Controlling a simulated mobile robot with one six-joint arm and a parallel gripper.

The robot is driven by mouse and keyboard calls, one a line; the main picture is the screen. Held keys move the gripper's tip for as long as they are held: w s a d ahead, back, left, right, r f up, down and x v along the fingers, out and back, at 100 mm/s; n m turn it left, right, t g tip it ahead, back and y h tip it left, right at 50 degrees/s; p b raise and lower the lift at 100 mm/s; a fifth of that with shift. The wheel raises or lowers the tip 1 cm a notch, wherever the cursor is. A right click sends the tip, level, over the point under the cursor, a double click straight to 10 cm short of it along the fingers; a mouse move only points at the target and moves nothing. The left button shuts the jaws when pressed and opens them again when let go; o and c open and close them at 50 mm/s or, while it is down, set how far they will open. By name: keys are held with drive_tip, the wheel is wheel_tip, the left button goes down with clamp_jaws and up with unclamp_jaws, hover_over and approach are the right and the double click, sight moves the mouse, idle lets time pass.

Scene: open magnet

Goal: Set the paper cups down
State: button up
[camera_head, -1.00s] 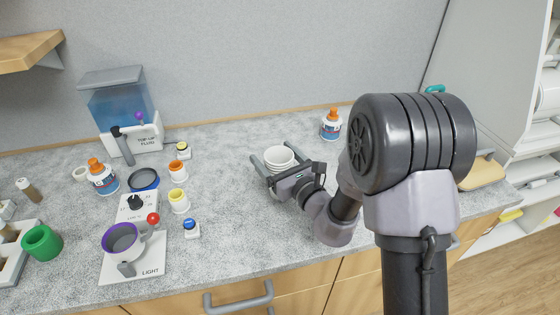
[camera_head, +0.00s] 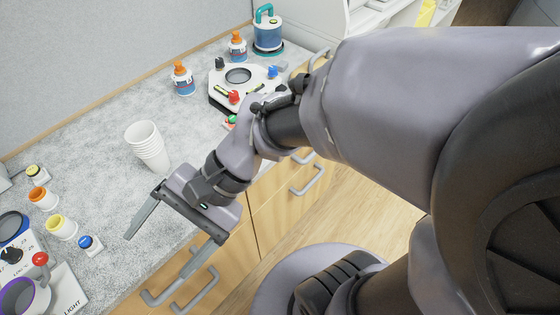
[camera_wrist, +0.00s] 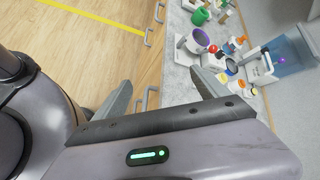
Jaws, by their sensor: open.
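The white paper cups (camera_head: 147,147) are stacked one inside another and stand on the grey speckled counter (camera_head: 110,120), openings up. My gripper (camera_head: 160,256) is open and empty, apart from the stack. It is in front of the cups, over the counter's front edge, with a clear gap between them. In the wrist view my gripper (camera_wrist: 161,82) shows spread fingers with nothing between them. The cups are not seen in the wrist view.
Small coloured pots, a blue button (camera_head: 90,244) and a light stand are at the left. Two orange-capped bottles and a white device (camera_head: 238,90) are at the back right. Drawer handles (camera_head: 200,290) jut out below the edge. Counter around the cups is clear.

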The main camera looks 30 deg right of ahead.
drive_tip(key=d+r+n+t+h, duration=0.1)
drive_tip(key=d+n+t+h, duration=0.1)
drive_tip(key=d, duration=0.5)
drive_tip(key=w+d+r+n+t+h, duration=0.1)
drive_tip(key=d+r+n+t+h, duration=0.1)
drive_tip(key=d+t+h, duration=0.2)
drive_tip(key=d+h, duration=0.2)
drive_tip(key=d, duration=0.1)
drive_tip(key=shift+w+d+r+n+h, duration=0.3)
drive_tip(key=shift+d+n, duration=0.05)
drive_tip(key=shift+n, duration=0.05)
